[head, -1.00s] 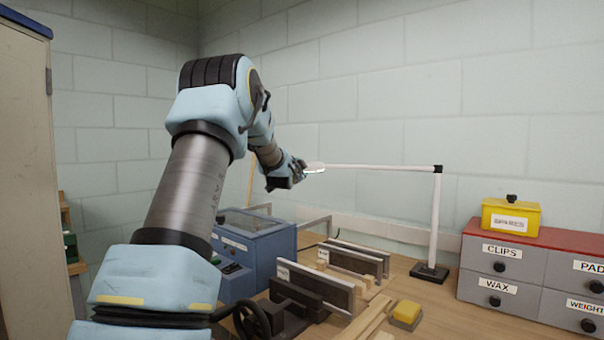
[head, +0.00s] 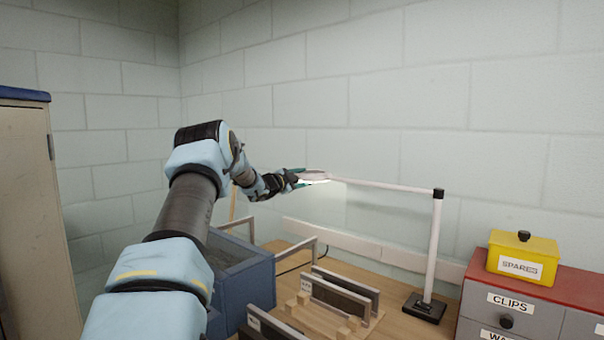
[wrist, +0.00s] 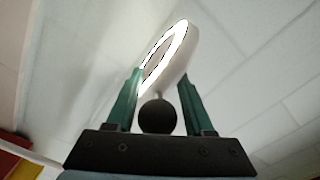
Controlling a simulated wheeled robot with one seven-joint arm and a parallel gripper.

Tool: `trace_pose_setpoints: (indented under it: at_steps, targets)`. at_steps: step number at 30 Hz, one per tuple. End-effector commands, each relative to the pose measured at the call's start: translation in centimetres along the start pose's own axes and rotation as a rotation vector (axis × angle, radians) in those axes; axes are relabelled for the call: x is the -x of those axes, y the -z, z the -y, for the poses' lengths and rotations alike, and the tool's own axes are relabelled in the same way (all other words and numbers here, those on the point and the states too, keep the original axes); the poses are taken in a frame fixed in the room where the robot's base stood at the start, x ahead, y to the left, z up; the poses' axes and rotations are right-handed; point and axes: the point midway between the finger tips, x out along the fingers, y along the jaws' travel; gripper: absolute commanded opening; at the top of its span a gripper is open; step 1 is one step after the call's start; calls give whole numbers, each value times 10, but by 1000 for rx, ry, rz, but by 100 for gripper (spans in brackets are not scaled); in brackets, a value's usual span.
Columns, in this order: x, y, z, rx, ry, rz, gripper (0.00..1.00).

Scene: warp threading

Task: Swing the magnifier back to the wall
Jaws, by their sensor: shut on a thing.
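The magnifier (head: 314,176) is a white ring-shaped head, lit underneath, on a white horizontal arm (head: 385,186). The arm runs to a black joint atop a white post (head: 433,245) with a black base on the bench. My gripper (head: 296,177) is at the magnifier's head, at the left end of its arm. In the wrist view, a dark round knob (wrist: 157,116) on the magnifier sits between my green fingers (wrist: 158,103), and the lit ring (wrist: 170,55) stands beyond it. The fingers are shut on the knob. The magnifier is close to the back wall (head: 390,110).
A blue box (head: 243,285) and wooden racks with dark plates (head: 340,300) stand on the bench below. At right, a yellow SPARES box (head: 522,258) sits on a red-topped drawer unit (head: 568,282). A pale rail (head: 365,248) runs along the wall's foot. A locker (head: 25,200) stands left.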

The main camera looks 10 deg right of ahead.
Motion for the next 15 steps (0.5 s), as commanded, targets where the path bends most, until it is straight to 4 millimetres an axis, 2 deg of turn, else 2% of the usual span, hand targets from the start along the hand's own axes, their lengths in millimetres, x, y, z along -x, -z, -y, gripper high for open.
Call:
trace_pose_setpoints:
  at_steps: [1,14,15]
  targets:
    - [-2,1,-6,10,-10,-7,0]
    - [-4,4,-6,13,-12,-18,0]
    - [-4,5,-6,13,-12,-18,53]
